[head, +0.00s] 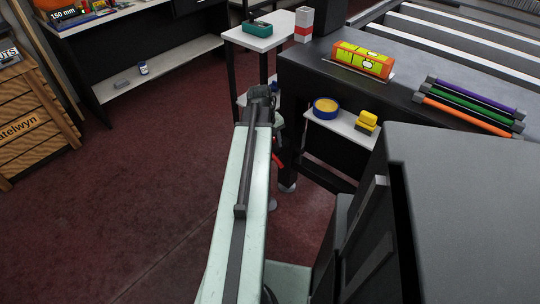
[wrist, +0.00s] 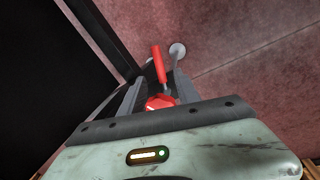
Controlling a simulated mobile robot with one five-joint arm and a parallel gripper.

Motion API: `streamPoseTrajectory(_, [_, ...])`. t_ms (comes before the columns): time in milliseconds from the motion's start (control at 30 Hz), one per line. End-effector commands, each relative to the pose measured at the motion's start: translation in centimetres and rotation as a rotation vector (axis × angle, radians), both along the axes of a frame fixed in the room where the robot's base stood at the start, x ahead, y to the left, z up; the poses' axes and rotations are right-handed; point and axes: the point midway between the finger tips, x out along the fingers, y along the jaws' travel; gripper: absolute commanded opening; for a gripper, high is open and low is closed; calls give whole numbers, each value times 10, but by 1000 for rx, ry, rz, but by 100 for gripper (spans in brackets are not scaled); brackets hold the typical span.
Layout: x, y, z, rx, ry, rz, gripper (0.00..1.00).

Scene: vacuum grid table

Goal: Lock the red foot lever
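The red foot lever (wrist: 158,64) shows in the wrist view as a red bar pointing away from me, with a rounded red part (wrist: 160,102) nearer to me. My gripper (wrist: 160,78) has its two fingers apart, one on each side of the lever. I see gaps beside the lever, so the gripper looks open. In the head view a small piece of the red lever (head: 277,161) shows low beside the table leg, just right of my arm's end. My arm hides most of my gripper and the lever's surroundings there.
A pale round foot (wrist: 178,51) stands just beyond the lever. The red floor on the left is clear.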

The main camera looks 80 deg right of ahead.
Motion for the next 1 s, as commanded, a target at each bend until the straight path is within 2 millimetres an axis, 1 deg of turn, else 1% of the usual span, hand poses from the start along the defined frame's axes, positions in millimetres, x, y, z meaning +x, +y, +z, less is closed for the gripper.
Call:
streamPoseTrajectory(67, [-5, -1, -1, -1, 1, -4, 39])
streamPoseTrajectory(167, [-4, -1, -3, 0, 1, -3, 39])
streamPoseTrajectory(267, [-5, -1, -10, -1, 1, -4, 39])
streamPoseTrajectory(367, [-6, -3, -23, -1, 1, -4, 39])
streamPoseTrajectory(600, [-13, -8, -65, 0, 1, -6, 39])
streamPoseTrajectory(700, [-15, -10, -77, 0, 1, -6, 39])
streamPoseTrajectory(800, [-16, -11, -80, 1, 1, -6, 39])
streamPoseTrajectory(1000, [-16, -11, -77, 1, 1, -6, 39])
